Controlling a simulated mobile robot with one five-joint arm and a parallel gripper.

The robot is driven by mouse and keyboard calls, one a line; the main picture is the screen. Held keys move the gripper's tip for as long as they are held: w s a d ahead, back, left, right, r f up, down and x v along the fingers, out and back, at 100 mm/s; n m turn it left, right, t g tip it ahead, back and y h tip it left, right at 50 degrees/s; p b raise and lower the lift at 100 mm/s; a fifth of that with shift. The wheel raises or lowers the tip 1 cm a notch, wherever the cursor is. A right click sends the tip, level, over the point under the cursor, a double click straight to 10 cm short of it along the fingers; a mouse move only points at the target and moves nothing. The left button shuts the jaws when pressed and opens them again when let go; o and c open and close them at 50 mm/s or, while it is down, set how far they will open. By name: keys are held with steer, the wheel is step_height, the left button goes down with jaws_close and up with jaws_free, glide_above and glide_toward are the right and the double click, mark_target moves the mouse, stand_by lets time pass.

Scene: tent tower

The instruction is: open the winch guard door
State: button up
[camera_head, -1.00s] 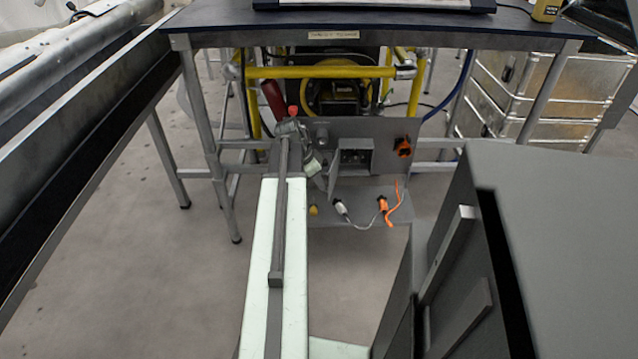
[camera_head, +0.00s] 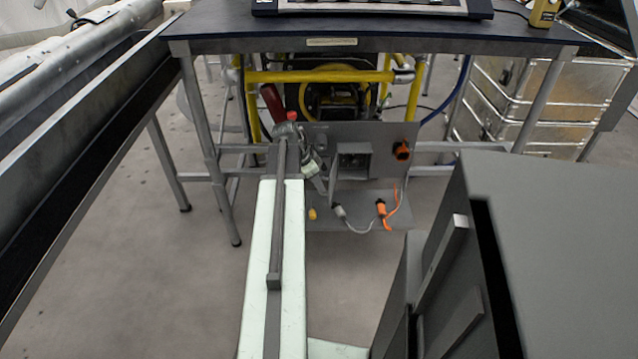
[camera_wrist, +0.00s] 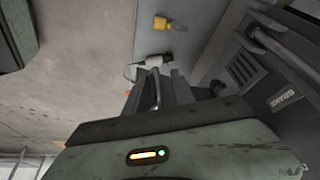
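A grey panel assembly (camera_head: 395,135) stands under the table in the head view, with a small box-like grey housing (camera_head: 353,160) at its middle. I take this housing as the winch guard, but its door edge is hard to make out. My gripper (camera_head: 316,176) is just left of the housing, small and partly hidden by my arm. In the wrist view my gripper's dark fingers (camera_wrist: 160,92) point toward the grey base plate. To their right is a grey face with vent slots (camera_wrist: 242,70) and a bar (camera_wrist: 272,48). The fingers look apart from the bar; their opening is unclear.
A yellow plug (camera_wrist: 165,23) and a pale connector (camera_wrist: 142,66) lie near the fingers. An orange connector (camera_head: 381,208) lies on the base plate. Table legs (camera_head: 205,150) and a yellow frame (camera_head: 320,74) surround the panel. Metal cases (camera_head: 535,100) stand at right.

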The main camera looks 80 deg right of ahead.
steer(key=p+v, duration=0.4)
steer(key=v, duration=0.2)
steer(key=shift+r, duration=0.1)
